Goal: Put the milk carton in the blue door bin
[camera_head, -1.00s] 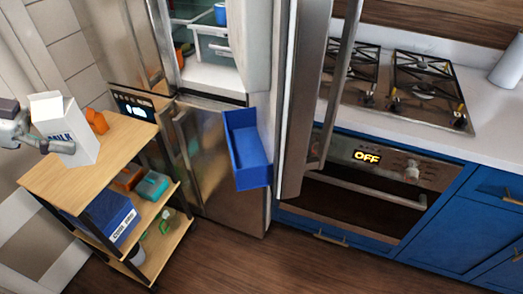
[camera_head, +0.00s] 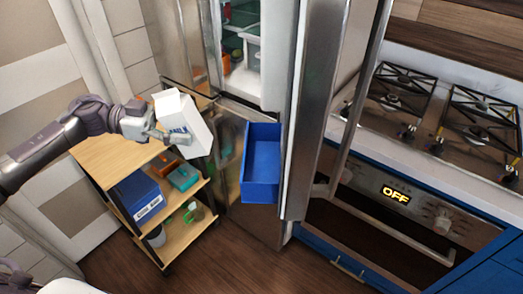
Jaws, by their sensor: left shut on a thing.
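The white milk carton (camera_head: 187,128) is tilted and held at the right end of the wooden cart's top. My left gripper (camera_head: 153,131) is shut on it, with the arm coming in from the left. The blue door bin (camera_head: 262,163) is on the inside of the open fridge door (camera_head: 312,100), to the right of the carton and apart from it. The bin looks empty, with its open top facing up. My right gripper is not in view.
The cart (camera_head: 105,158) has lower shelves with a blue box (camera_head: 138,196), an orange item and a teal item (camera_head: 184,178). The open fridge (camera_head: 240,80) stands behind. The oven (camera_head: 385,210) and stove (camera_head: 440,105) are at the right. Floor shows below the bin.

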